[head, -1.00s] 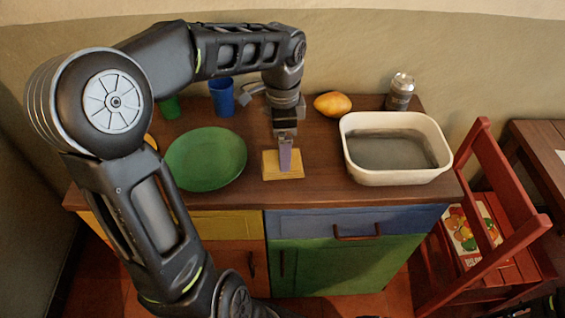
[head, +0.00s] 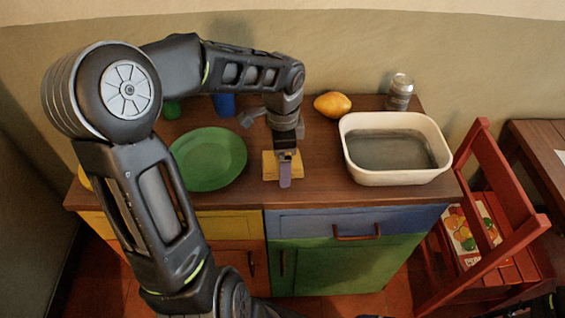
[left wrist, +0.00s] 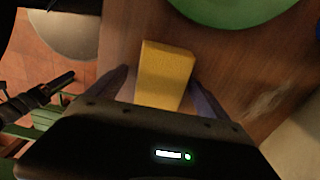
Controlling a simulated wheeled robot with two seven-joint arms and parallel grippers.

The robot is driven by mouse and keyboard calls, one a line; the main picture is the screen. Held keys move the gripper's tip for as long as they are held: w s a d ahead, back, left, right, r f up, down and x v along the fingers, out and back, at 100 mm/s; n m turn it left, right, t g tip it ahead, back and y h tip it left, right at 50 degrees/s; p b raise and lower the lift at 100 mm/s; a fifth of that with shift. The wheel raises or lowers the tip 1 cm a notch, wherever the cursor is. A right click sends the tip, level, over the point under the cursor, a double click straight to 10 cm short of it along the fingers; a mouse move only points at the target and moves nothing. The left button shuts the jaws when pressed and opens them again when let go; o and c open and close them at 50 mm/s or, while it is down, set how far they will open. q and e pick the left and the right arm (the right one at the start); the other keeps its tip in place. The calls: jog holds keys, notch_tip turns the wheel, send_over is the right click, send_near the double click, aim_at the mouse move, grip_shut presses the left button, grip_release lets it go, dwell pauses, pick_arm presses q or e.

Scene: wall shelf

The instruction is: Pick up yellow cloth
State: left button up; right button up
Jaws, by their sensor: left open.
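The yellow cloth (head: 270,166) is a folded, block-like piece on the brown cabinet top, between the green plate and the white basin. My left gripper (head: 285,170) is directly over it in the head view and partly covers it. In the left wrist view the cloth (left wrist: 164,76) lies between the two spread fingers of my left gripper (left wrist: 160,85). The fingers stand on either side of it with small gaps, open. Whether they reach down to the cabinet top cannot be told. My right gripper is not in view.
A green plate (head: 208,159) lies left of the cloth. A white basin (head: 395,178) stands to the right. Behind are a yellow-orange fruit (head: 332,105), a grey canister (head: 399,92) and a blue cup (head: 223,104). A red chair (head: 500,190) is beside the cabinet.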

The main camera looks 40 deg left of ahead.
pick_arm(q)
jog(key=shift+c, duration=0.2)
jog(key=c, duration=1.4)
